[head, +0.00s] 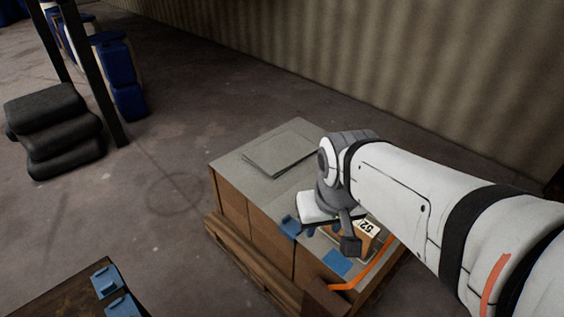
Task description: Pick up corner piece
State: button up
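Blue pieces that look like corner pieces show in the head view. One blue corner piece (291,227) is at the left upper edge of the carton stack, just left of my gripper. A flat blue piece (337,263) lies on the stack's near part. Two more blue pieces, an upper one (105,281) and a lower one (122,306), lie on a dark wooden surface at the bottom left. My gripper (332,233) points down over the stack. One dark finger shows; the other is not clear, so its opening and any contact cannot be told.
The carton stack (235,202) stands on a wooden pallet (243,258), with grey sheets (281,150) on top. An orange strap (368,267) and a label reading 52 (369,228) are near my gripper. Black sacks (55,130) lie at the left. Floor between is clear.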

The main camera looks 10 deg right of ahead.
jog(key=n+g+h+b, duration=0.1)
jog(key=n+g+b, duration=0.1)
jog(key=n+b, duration=2.35)
send_over(286, 218)
jog(key=a, duration=0.1)
jog(key=shift+m, duration=0.35)
notch_tip(286, 218, down, 42)
jog(key=shift+s, duration=0.1)
jog(key=f+b, duration=0.1)
jog(key=f, duration=0.3)
jog(key=f+b, duration=0.1)
jog(key=f, duration=0.1)
jog(key=shift+d+b, duration=0.3)
jog(key=shift+d, duration=0.1)
jog(key=shift+r, duration=0.1)
grip_shut()
